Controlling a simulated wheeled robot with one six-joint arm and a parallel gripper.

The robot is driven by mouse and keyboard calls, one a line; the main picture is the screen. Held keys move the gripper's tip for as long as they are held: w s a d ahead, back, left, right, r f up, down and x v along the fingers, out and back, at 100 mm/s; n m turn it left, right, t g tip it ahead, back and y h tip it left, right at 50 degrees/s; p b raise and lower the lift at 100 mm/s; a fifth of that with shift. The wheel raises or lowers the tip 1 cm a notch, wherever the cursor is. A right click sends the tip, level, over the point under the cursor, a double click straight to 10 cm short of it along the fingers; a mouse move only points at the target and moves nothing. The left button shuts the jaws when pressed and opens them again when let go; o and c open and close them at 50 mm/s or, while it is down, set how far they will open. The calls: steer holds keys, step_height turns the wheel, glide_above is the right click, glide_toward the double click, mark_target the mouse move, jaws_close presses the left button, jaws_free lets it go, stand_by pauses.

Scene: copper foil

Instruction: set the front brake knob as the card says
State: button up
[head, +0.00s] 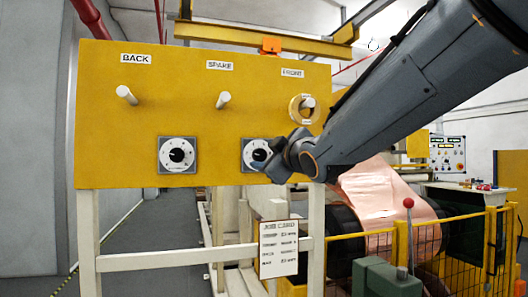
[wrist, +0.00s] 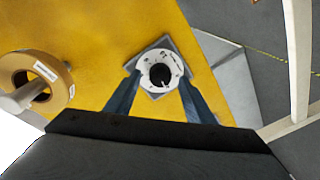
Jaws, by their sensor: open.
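The yellow panel (head: 200,105) has a left dial (head: 177,154) and a right dial (head: 250,148), each a black knob on a white round scale. My gripper (head: 279,163) is in front of the right dial and hides part of it. In the wrist view, the open fingers (wrist: 159,84) reach to either side of a dial (wrist: 145,75), with its black knob (wrist: 160,74) between them. I cannot tell whether they touch it. A white job card (head: 278,248) hangs below the panel; its lines are too small to read surely.
Pegs stick out under the labels BACK (head: 136,59), SPARE (head: 219,65) and FRONT (head: 292,73). The FRONT peg holds a tape roll (head: 294,108), also close left in the wrist view (wrist: 62,75). Copper foil (head: 375,195) and a yellow fence (head: 455,247) stand at right.

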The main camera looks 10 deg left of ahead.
steer(key=shift+x, duration=0.95)
steer(key=c, duration=1.1)
steer(key=shift+o, duration=0.2)
steer(key=m+b, duration=0.2)
steer(key=shift+f+m, duration=0.3)
steer(key=m+b, duration=0.2)
steer(key=m, duration=0.1)
steer(key=shift+r, duration=0.15)
steer(key=o, duration=1.1)
steer(key=shift+c, duration=0.2)
